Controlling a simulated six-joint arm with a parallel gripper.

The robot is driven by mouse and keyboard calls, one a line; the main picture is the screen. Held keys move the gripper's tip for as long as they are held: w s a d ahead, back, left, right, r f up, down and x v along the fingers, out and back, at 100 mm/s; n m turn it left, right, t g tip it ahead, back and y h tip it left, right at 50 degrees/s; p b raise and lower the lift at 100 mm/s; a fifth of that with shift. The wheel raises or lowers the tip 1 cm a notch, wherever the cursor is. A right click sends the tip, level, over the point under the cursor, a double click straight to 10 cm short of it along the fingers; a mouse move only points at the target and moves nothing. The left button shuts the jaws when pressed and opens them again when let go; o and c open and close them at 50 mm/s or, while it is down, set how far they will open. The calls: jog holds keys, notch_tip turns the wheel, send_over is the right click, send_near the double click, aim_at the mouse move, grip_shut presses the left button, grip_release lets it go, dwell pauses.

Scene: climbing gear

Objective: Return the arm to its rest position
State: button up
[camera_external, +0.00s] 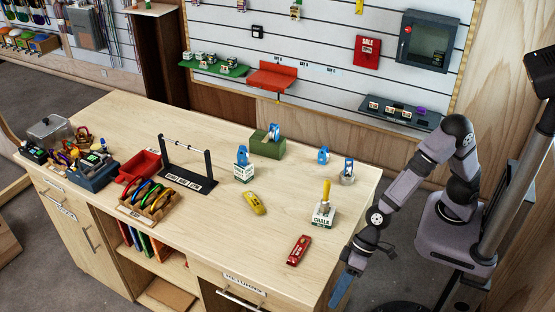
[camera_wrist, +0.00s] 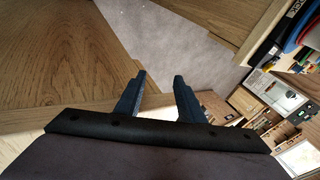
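My arm stands at the right of the table in the external view, bent at the elbow, with its forearm reaching down toward the front. My gripper (camera_external: 341,291) hangs beside the table's right front corner, pointing down. In the wrist view, the two dark fingers of my gripper (camera_wrist: 158,88) stand apart with nothing between them. Behind them show grey floor and wooden surfaces.
The wooden table (camera_external: 210,225) holds a chalk box (camera_external: 324,214), a red tool (camera_external: 299,250), a yellow tool (camera_external: 255,203), a green block (camera_external: 267,144) and a black stand (camera_external: 187,176). The table's right edge is close to my gripper. A dark post stands right of my base.

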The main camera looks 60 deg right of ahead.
jog(key=s+d+r+m+g+h+p, duration=0.1)
jog(key=d+h, duration=0.2)
jog(key=d, duration=1.8)
jog(key=s+d+r+g+h+p, duration=0.1)
jog(key=s+d+h+p, duration=0.1)
jog(key=d, duration=2)
jog(key=shift+d+r+m+h, duration=0.3)
jog(key=shift+m+h, duration=0.1)
jog(key=shift+h, duration=0.4)
jog(key=shift+s, duration=0.1)
